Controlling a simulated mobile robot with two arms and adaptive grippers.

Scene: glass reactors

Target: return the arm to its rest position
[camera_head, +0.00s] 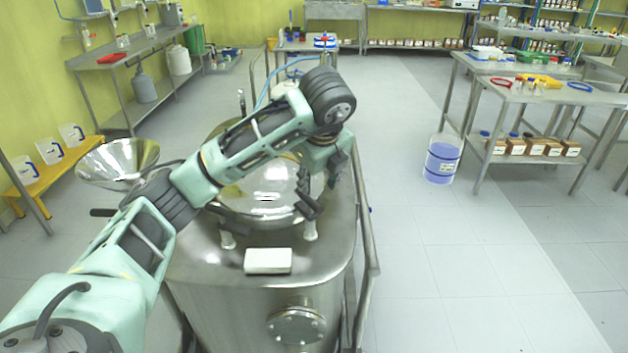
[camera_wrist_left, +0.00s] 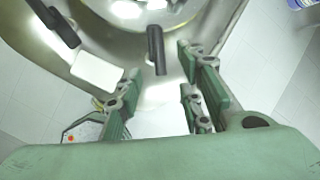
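My left arm (camera_head: 225,165) reaches in from the lower left over a steel reactor (camera_head: 205,250). My left gripper (camera_head: 328,178) points down above the right side of the reactor's domed lid (camera_head: 255,200), partly hidden by the wrist. In the left wrist view its fingers (camera_wrist_left: 158,82) stand apart, with nothing held. A black clamp handle (camera_wrist_left: 156,50) shows in line with the gap between the fingers; I cannot tell how far below it is. My right gripper is in neither view.
A white block (camera_head: 268,261) lies on the reactor top. A metal funnel (camera_head: 118,160) stands to the left and a rail (camera_head: 366,235) runs along the right. A blue-filled container (camera_head: 442,160) stands on the floor.

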